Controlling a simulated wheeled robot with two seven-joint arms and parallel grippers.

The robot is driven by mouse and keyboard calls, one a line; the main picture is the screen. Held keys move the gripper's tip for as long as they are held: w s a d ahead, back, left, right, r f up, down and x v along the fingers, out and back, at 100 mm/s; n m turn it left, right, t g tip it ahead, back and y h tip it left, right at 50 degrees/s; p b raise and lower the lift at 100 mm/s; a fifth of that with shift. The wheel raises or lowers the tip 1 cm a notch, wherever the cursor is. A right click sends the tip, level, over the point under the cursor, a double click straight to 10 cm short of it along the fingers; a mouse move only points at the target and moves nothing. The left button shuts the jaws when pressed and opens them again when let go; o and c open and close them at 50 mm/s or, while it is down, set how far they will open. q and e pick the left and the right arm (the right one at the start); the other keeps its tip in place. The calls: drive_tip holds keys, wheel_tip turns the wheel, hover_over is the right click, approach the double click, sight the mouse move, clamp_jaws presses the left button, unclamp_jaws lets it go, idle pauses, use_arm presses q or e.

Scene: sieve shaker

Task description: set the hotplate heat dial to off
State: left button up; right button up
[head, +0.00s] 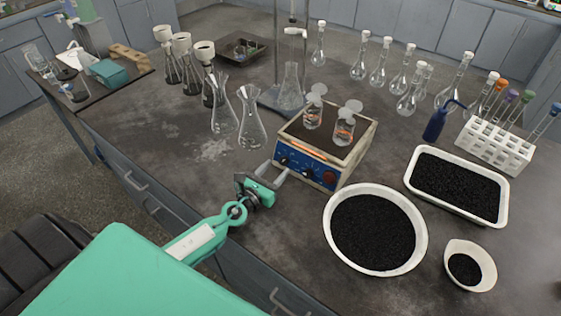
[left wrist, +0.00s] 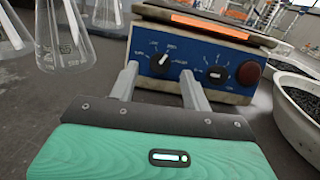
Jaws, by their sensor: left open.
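The hotplate (head: 322,150) stands on the bench with a blue front panel. In the left wrist view its panel (left wrist: 190,62) carries two black dials and a red round button (left wrist: 249,73). The left dial (left wrist: 160,63) sits between my finger lines; the right dial (left wrist: 216,75) is just right of my right finger. I cannot tell which is the heat dial, as the print is too small. My left gripper (head: 270,175) is open in front of the panel. It also shows in the left wrist view (left wrist: 160,80), its fingers either side of the left dial. My right gripper is not in view.
Two small flasks (head: 313,112) stand on the hotplate. Erlenmeyer flasks (head: 250,122) stand close at its left. A white bowl of black grains (head: 374,230) is close at its right. The bench's front edge lies under my left arm.

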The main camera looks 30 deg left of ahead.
sight(283, 162)
use_arm(q)
drive_tip(key=shift+w+d, duration=0.2)
drive_tip(key=shift+w, duration=1.55)
drive_tip(key=c, duration=1)
